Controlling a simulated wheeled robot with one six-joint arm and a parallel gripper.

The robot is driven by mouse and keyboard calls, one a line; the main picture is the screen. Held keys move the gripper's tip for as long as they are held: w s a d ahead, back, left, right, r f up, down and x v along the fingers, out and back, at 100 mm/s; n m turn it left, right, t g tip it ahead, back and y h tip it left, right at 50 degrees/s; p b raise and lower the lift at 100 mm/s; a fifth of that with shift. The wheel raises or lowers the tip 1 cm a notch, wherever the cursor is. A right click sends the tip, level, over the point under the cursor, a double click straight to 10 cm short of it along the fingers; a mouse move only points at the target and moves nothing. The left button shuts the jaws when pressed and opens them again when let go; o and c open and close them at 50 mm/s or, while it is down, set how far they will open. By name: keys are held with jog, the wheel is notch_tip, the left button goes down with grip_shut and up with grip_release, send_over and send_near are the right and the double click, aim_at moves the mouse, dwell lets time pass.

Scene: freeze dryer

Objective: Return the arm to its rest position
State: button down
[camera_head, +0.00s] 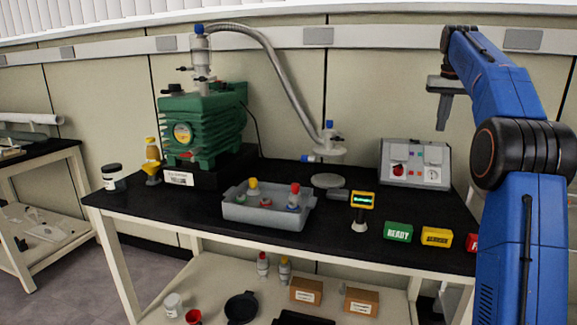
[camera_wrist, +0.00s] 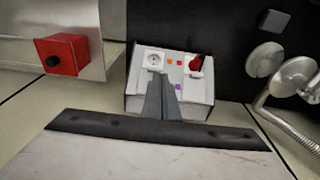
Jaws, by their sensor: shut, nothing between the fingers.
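My blue arm (camera_head: 493,75) rises at the right of the head view and bends over to the left at the top. My gripper (camera_head: 441,122) points down, high above the right back of the black table (camera_head: 335,222). In the wrist view its fingers (camera_wrist: 162,105) are together with nothing between them. Behind and below the gripper stands a grey control box (camera_head: 415,163) with a red switch and a socket. The box also shows in the wrist view (camera_wrist: 135,105), partly hidden by the fingers.
A green vacuum pump (camera_head: 215,125) stands at the table's left. A grey tray (camera_head: 262,214) holds several capped vessels. A small display (camera_head: 362,199) and coloured signs, green (camera_head: 398,232) and yellow (camera_head: 436,237), stand at the front right. A metal hose (camera_head: 285,75) arches behind.

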jog(key=s+a+f+n, duration=0.1)
jog(key=s+a+f, duration=0.1)
jog(key=s+a, duration=0.45)
jog(key=s+a+f+t, duration=0.1)
jog(key=s+a, duration=0.2)
jog(key=s, duration=0.7)
jog(key=s+a+f+n, duration=0.1)
jog(key=s+a+f, duration=0.1)
jog(key=s+a, duration=0.45)
jog(key=s+a+f+t, duration=0.1)
jog(key=s+a+f, duration=0.1)
jog(key=s+f, duration=1)
jog(key=s+a+f+n+t, duration=0.1)
jog(key=s+a+f, duration=0.2)
jog(key=s+f, duration=1)
jog(key=s, duration=0.3)
jog(key=shift+s+a, duration=0.2)
jog(key=shift+s, duration=0.15)
